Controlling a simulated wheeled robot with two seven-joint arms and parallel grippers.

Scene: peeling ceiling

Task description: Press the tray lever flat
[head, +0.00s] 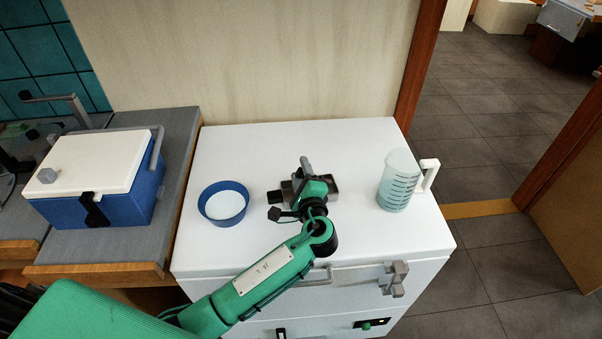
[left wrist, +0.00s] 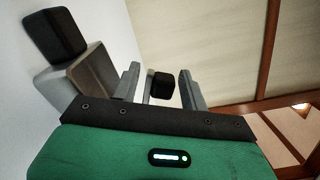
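The tray device is a small dark grey open tray (head: 333,183) with a black block (head: 274,197) at its left, on the white cabinet top. My left gripper (head: 306,172) is over it and hides much of it. In the left wrist view the grey tray (left wrist: 98,72) and its black block (left wrist: 57,36) lie at the left. My left gripper (left wrist: 160,88) also shows there, its two grey fingers apart. A black lever tip (left wrist: 162,86) on a grey bar shows between them, with gaps on its sides. Whether the fingers touch the lever, and its exact tilt, cannot be told. My right gripper is out of view.
A blue bowl (head: 223,217) stands left of the device and a clear measuring jug (head: 395,184) at the right on the white cabinet (head: 250,145). A blue cooler with a white lid (head: 100,160) is on the grey counter. The cabinet's back part is clear.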

